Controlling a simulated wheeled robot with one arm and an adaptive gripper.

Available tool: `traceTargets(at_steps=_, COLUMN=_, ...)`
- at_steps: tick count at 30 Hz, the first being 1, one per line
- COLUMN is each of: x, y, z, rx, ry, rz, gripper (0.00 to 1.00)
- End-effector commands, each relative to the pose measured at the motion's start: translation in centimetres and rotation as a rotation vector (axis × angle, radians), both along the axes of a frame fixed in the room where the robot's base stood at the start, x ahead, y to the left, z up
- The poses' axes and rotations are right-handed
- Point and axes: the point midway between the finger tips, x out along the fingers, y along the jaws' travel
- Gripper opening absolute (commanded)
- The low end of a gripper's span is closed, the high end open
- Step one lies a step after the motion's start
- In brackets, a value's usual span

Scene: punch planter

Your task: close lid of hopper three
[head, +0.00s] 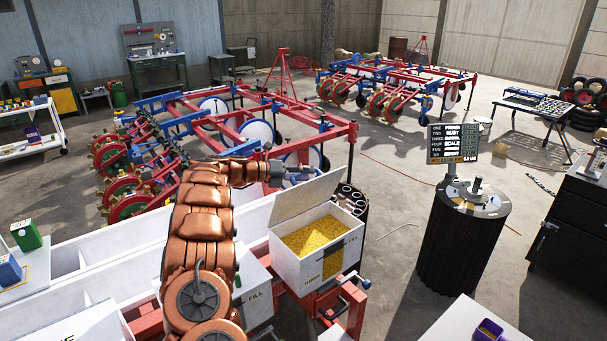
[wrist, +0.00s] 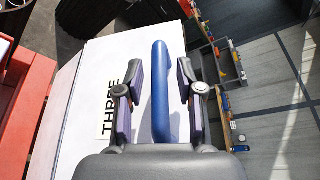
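Hopper three (head: 310,262) is a white box marked THREE, full of yellow grain (head: 315,237), in the middle of the head view. Its lid (head: 305,197) stands raised and tilted above the grain. My gripper (head: 307,172) is behind the lid's upper edge, partly hidden by it. In the wrist view a white face marked THREE (wrist: 90,85), apparently the lid's outer side, carries a long blue handle (wrist: 161,90). My gripper (wrist: 161,100) is open, with one finger on each side of the handle and gaps visible on both sides.
Red frame parts (head: 345,300) lie below. A dark drum (head: 350,200) stands behind. A sign (head: 453,143) and black round stand (head: 462,240) are at right, with open floor between.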

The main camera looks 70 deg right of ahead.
Motion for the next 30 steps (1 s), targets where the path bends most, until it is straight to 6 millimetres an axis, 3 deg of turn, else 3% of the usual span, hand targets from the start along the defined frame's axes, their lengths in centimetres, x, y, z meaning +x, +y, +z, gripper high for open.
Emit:
traceTargets(at_steps=2, x=0.01, y=0.01, z=0.00, rx=0.000, ry=0.000, rz=0.000, gripper=0.26)
traceTargets(at_steps=9, x=0.01, y=0.01, z=0.02, rx=0.000, ry=0.000, rz=0.000, gripper=0.01)
traceTargets(at_steps=30, x=-0.10, y=0.06, z=-0.12, rx=-0.006, ry=-0.008, rz=0.000, gripper=0.00)
